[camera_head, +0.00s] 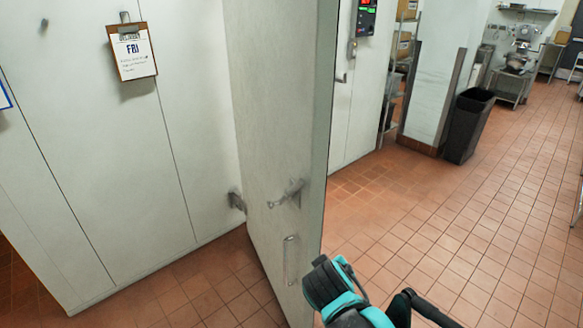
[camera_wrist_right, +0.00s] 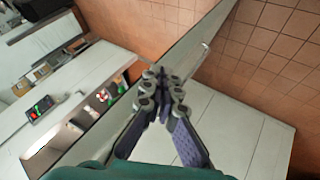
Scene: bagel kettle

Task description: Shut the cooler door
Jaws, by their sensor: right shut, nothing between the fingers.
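The cooler door (camera_head: 275,130) is a tall pale panel standing open, out from the white cooler wall (camera_head: 180,120). It bears a latch (camera_head: 287,194) and a vertical pull handle (camera_head: 290,260). In the right wrist view the door (camera_wrist_right: 185,50) is seen nearly edge-on, running diagonally behind my right gripper (camera_wrist_right: 163,85). That gripper is shut and empty, its fingertips overlapping the door in the picture; contact cannot be told. In the head view only teal and black parts of my right arm show, low beside the door's edge. My left gripper is out of view.
A clipboard (camera_head: 132,52) hangs on the left wall. A control panel (camera_head: 366,17) is on the wall beyond the door. A black bin (camera_head: 467,125) stands by a pillar at right. Tiled floor (camera_head: 440,215) is clear there. Small coloured items (camera_wrist_right: 106,96) show in the right wrist view.

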